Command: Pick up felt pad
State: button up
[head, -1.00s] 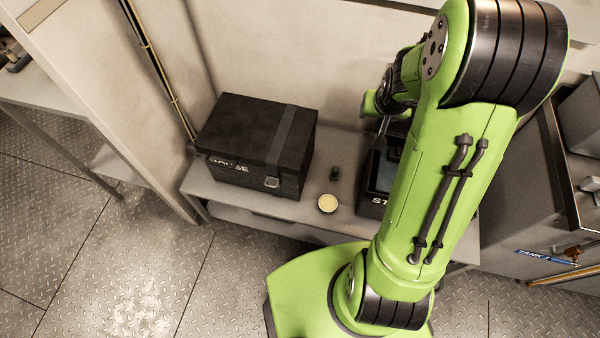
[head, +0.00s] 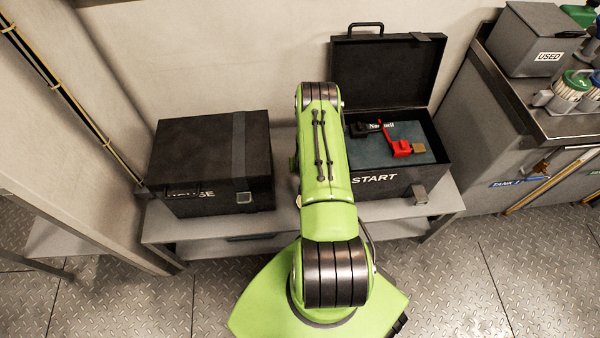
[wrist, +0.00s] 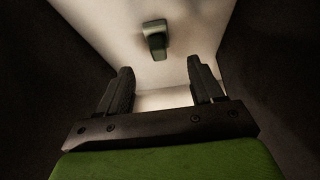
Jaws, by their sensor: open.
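I cannot make out the felt pad for certain in either current view. In the wrist view my gripper (wrist: 160,82) is open, its two dark fingers apart with nothing held between them. A small dark grey-green object (wrist: 155,38) sits beyond the fingertips on a pale surface. A paler band (wrist: 163,99) shows between the fingers; I cannot tell what it is. In the head view my arm hides the gripper and most of the bench between the two boxes.
A closed black case (head: 210,160) stands on the bench (head: 165,228) at left. An open black START box (head: 395,185) stands at right, with a red and black tool (head: 400,148) inside. Dark walls flank the gripper closely in the wrist view. A grey USED box (head: 535,45) is at far right.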

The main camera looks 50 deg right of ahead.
jog(key=b+x, duration=0.3)
jog(key=x, duration=0.4)
jog(key=shift+d+f, duration=0.15)
jog(key=shift+f, duration=0.05)
jog(key=shift+r, duration=0.1)
jog(key=c, duration=1.1)
